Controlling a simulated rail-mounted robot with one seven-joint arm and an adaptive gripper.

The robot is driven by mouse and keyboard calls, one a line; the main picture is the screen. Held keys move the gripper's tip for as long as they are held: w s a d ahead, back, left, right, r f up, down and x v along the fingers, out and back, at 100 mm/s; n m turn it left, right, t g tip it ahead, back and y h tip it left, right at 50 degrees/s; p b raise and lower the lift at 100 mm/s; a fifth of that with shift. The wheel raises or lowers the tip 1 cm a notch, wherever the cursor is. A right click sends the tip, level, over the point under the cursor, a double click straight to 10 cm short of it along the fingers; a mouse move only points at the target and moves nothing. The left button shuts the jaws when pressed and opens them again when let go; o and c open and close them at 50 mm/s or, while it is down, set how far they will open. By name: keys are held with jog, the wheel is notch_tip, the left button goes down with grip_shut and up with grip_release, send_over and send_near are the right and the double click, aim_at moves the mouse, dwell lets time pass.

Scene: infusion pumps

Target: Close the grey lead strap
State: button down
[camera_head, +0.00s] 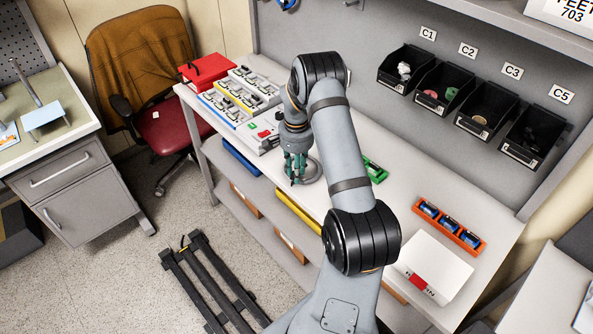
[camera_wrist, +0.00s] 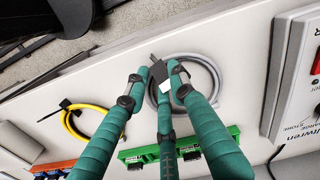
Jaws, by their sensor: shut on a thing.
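The grey lead (camera_wrist: 212,72) lies coiled on the white bench, and part of its loop shows beside my gripper in the head view (camera_head: 314,169). Its dark strap (camera_wrist: 157,67) runs across the coil with an end sticking out, and a small white tag (camera_wrist: 183,92) sits by it. My gripper (camera_wrist: 156,84) has green fingers, which are down at the strap side of the coil and closed on the strap. It also shows low over the bench's front edge in the head view (camera_head: 296,170). The fingers hide part of the strap, so I cannot tell whether it is fastened.
A yellow lead (camera_wrist: 72,122) with a black strap lies left of the grey coil in the wrist view. A green rack (camera_wrist: 135,156) and an orange rack (camera_head: 450,226) stand on the bench. A pump (camera_wrist: 300,75) is close on the right. Black bins (camera_head: 405,69) hang behind.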

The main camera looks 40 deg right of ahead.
jog(key=c, duration=1.6)
grip_release()
jog(key=shift+w, duration=0.1)
jog(key=shift+c, duration=0.2)
jog(key=shift+r, duration=0.1)
notch_tip(320, 180, up, 12)
jog(key=shift+a+f, duration=0.1)
jog(key=shift+f, duration=0.1)
